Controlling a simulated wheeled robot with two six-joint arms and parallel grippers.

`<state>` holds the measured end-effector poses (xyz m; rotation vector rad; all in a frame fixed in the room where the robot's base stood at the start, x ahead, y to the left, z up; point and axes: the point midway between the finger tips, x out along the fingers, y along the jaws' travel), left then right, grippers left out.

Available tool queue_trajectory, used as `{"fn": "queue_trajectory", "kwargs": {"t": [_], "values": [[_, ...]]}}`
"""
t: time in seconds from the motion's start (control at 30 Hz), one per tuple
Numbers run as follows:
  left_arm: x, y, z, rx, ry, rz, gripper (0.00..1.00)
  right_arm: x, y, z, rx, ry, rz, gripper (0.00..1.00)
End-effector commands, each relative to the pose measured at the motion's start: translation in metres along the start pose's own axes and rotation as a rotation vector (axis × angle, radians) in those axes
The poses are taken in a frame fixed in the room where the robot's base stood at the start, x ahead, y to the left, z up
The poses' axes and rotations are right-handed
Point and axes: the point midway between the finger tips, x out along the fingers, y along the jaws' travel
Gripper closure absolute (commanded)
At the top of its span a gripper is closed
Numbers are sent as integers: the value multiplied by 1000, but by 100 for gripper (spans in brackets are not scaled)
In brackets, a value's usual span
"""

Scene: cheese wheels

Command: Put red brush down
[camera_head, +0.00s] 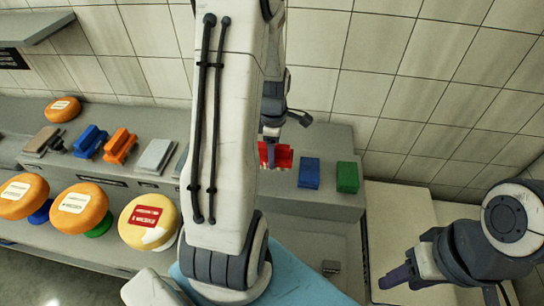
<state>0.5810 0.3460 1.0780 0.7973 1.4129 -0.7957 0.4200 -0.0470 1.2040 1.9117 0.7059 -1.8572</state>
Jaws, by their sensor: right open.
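The red brush (283,157) is at the back of the grey counter, left of a blue brush (309,172) and a green brush (347,177). Its left part is hidden behind my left arm. My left gripper (271,136) is right above the red brush, mostly covered by my own arm. I cannot tell whether its fingers touch the brush or are apart. My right gripper (396,278) is low at the right, away from the brushes, open and with nothing seen in it.
Orange cheese wheels (80,206) and a yellow one (149,222) stand along the front left. More brushes, one blue (90,142) and one orange (120,146), lie behind them. A tiled wall (400,80) closes off the back. A pale surface (398,225) at the right looks clear.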

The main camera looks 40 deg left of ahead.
Motion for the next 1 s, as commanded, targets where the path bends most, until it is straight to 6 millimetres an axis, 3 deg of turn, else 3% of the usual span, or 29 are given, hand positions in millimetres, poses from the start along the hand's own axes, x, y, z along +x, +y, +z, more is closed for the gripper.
{"fn": "queue_trajectory", "kwargs": {"t": [0.17,0.43,0.87,0.9,0.93,1.0], "values": [[8,7,-3,-1,0,-2,89,-5,0,0,-1,0,0,50],[41,6,-4,-2,0,-2,89,-16,-1,-1,-3,0,0,50],[49,7,-4,-2,0,1,89,-12,-1,-1,-2,0,0,50],[48,6,-4,-2,0,1,17,-13,-1,-1,-2,0,0,50],[48,6,-4,-2,0,1,5,-13,-1,-1,-2,0,0,50],[48,6,-4,-2,0,1,0,-13,-1,-1,-2,0,0,50]]}}
